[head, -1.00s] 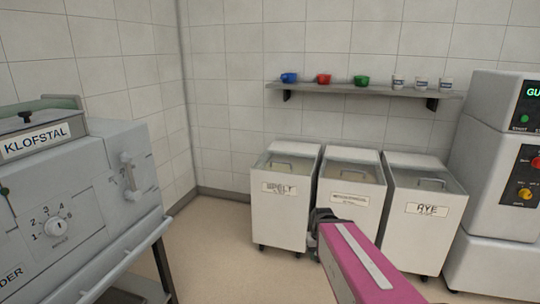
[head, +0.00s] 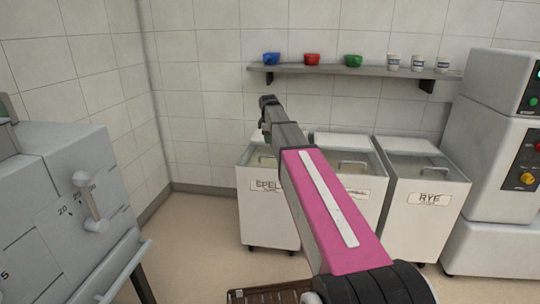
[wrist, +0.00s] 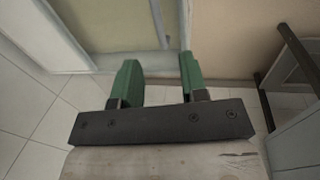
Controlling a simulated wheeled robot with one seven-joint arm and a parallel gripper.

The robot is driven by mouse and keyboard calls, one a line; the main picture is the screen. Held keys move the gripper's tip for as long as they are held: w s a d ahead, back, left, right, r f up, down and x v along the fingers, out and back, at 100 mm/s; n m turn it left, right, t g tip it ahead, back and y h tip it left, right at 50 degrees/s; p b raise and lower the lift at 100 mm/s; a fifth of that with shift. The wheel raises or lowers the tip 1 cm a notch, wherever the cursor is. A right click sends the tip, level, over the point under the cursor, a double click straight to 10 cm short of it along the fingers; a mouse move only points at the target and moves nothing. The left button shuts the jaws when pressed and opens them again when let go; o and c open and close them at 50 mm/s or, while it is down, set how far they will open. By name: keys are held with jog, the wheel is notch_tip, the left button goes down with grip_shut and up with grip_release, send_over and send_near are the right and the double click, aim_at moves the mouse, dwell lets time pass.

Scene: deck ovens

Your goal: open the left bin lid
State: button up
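The left bin (head: 262,215), white with a label reading SPELT, stands against the back wall. Its clear, sloped lid (head: 262,158) is closed, and my arm covers its right part and its handle in the head view. My gripper (head: 266,103) is raised above and in front of this lid, seen small and dark at the end of my arm. In the wrist view my gripper (wrist: 158,62) shows two green fingers set wide apart with nothing between them. A thin grey bar lies beyond the fingertips there; I cannot tell if it is the handle.
The middle bin (head: 368,195) and the RYE bin (head: 428,205) stand to the right, with a tall white machine (head: 490,170) beyond. A shelf (head: 350,71) with bowls and cups hangs above. A grey oven (head: 70,210) is at the left; floor is free between.

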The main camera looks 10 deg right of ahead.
jog(key=f, duration=0.3)
jog(key=w+f, duration=0.1)
jog(key=f, duration=0.2)
jog(key=w+f, duration=0.1)
jog(key=f, duration=0.3)
jog(key=shift+w+d+f, duration=0.1)
jog(key=shift+d, duration=0.25)
grip_shut()
